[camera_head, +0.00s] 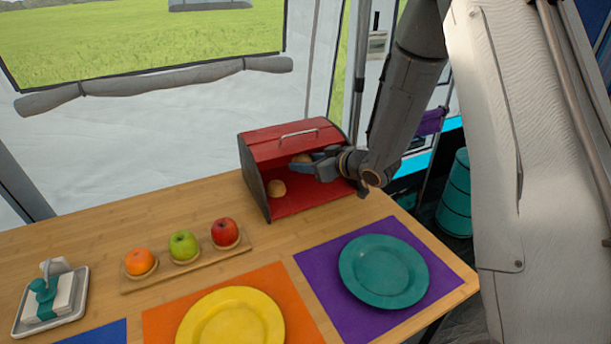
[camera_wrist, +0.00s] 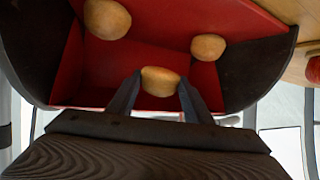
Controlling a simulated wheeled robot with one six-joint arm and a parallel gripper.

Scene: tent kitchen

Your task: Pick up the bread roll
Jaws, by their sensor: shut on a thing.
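A red bread box (camera_head: 290,140) with dark side walls stands open at the back of the table. My gripper (camera_head: 296,165) reaches into it from the right. In the wrist view my gripper (camera_wrist: 160,85) is shut on a tan bread roll (camera_wrist: 160,81), one finger on each side of it. Another roll (camera_head: 277,188) lies at the left of the box. The wrist view shows two other rolls inside, one at upper left (camera_wrist: 107,18) and one at right (camera_wrist: 208,46).
An orange (camera_head: 139,262), a green apple (camera_head: 183,246) and a red apple (camera_head: 225,232) sit on a wooden board left of the box. A teal plate (camera_head: 384,271) and a yellow plate (camera_head: 232,320) lie in front. A tray (camera_head: 25,326) stands at far left.

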